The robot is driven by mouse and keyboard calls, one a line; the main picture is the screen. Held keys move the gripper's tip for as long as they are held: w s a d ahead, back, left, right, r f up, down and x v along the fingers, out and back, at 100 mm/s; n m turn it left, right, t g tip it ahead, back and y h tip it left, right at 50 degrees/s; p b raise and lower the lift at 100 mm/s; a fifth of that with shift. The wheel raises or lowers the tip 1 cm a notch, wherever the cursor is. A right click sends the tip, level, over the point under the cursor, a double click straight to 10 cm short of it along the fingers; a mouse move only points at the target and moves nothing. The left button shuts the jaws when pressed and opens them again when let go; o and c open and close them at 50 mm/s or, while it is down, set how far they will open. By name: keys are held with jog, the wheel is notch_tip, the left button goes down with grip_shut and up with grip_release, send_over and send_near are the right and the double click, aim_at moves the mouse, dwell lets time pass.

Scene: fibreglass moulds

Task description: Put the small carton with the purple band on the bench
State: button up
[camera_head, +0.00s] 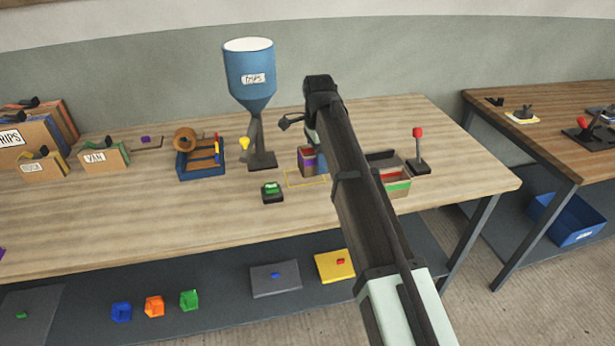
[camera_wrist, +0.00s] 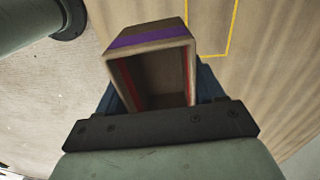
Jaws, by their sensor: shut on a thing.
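The small carton with the purple band (camera_head: 306,161) is at the middle right of the bench (camera_head: 400,112), behind my arm. In the wrist view the carton (camera_wrist: 150,45) stands between the blue fingers of my gripper (camera_wrist: 155,88), its open mouth towards the camera. Its inside looks empty, with red strips on the side walls. My gripper is shut on the carton. A thin yellow outline (camera_head: 290,187) is marked on the bench by the carton. I cannot tell whether the carton's base touches the bench. My arm hides part of the carton's right side in the head view.
A blue hopper on a stand (camera_head: 250,80) rises left of the carton, with a green button box (camera_head: 272,191) in front. An open box with a green band (camera_head: 398,188) and a red-knobbed lever (camera_head: 418,150) stand to the right.

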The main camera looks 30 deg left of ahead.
jog(key=shift+w+a+n, duration=0.2)
jog(key=shift+w+a, duration=0.05)
jog(key=shift+a, duration=0.3)
jog(key=shift+w+a+n, duration=0.2)
jog(key=shift+a, duration=0.3)
jog(key=w+a+n, duration=0.2)
jog(key=a+n, duration=0.1)
jog(key=n, duration=1.4)
jog(key=w+a+n, duration=0.2)
jog(key=n, duration=1.5)
jog(key=shift+f, duration=4.65)
jog(key=shift+f, duration=0.1)
jog(key=o, duration=1)
